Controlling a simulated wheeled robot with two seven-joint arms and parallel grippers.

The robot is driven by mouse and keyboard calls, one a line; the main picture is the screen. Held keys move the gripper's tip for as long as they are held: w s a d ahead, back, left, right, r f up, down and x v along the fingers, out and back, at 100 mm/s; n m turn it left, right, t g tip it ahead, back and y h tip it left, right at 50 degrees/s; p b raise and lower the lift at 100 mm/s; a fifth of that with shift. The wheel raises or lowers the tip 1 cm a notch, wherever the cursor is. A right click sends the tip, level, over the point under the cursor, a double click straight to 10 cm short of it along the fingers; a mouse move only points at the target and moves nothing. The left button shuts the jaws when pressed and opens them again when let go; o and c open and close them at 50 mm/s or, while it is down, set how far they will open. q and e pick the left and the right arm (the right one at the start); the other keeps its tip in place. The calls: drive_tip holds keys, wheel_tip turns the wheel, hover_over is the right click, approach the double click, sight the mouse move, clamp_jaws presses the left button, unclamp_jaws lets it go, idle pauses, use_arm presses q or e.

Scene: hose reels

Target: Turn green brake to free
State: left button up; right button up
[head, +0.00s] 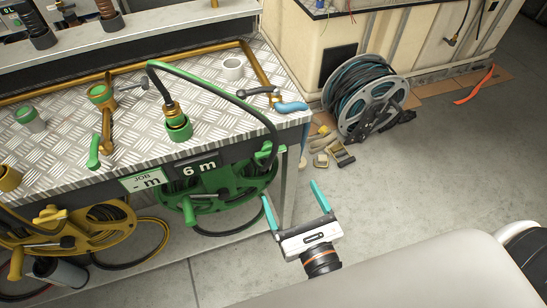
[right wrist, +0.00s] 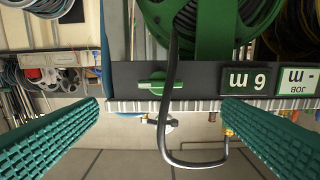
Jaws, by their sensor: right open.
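The green brake (right wrist: 153,84) is a small knob with a flat bar handle on the dark front panel, seen in the upside-down right wrist view. Its bar lies across the picture, beside the black hose. The green hose reel (head: 225,190) hangs under the bench, below the "6 m" display (head: 198,168). My right gripper (head: 292,203) is open and empty, in front of the bench's right end. Its teal fingers stand wide apart in the wrist view, with the brake between and beyond them. My left gripper is out of view.
The black hose (right wrist: 171,60) loops over the bench edge close to the brake. A yellow reel (head: 95,230) hangs to the left. A grey reel with dark hose (head: 370,95) stands on the floor at right.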

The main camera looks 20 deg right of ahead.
sight(272, 155)
drive_tip(key=w+p, duration=0.2)
drive_tip(key=w, duration=0.9)
drive_tip(key=shift+w+a+p, duration=0.2)
drive_tip(key=shift+p, duration=0.15)
